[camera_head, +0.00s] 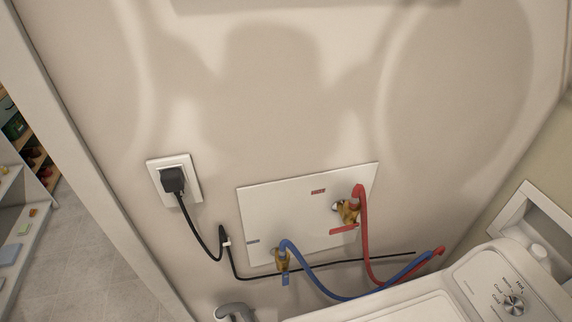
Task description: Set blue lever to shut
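The blue lever (286,280) is a small blue tab on a brass valve (281,260) at the lower left of a white wall plate (257,214). It points downward in the picture. A blue hose (312,280) comes off the top of this valve and bends down to the right. The red lever (343,230) lies roughly crosswise, slightly tilted, at the other brass valve (348,211), with a red hose (363,240) attached. Neither of my grippers shows in the head view.
A washing machine (480,262) with a dial (514,303) stands at lower right. A black plug (172,180) sits in a white outlet (190,195); its black cord runs below the plate. A grey curved pipe (234,310) is at the bottom. Shelves (22,215) stand far left.

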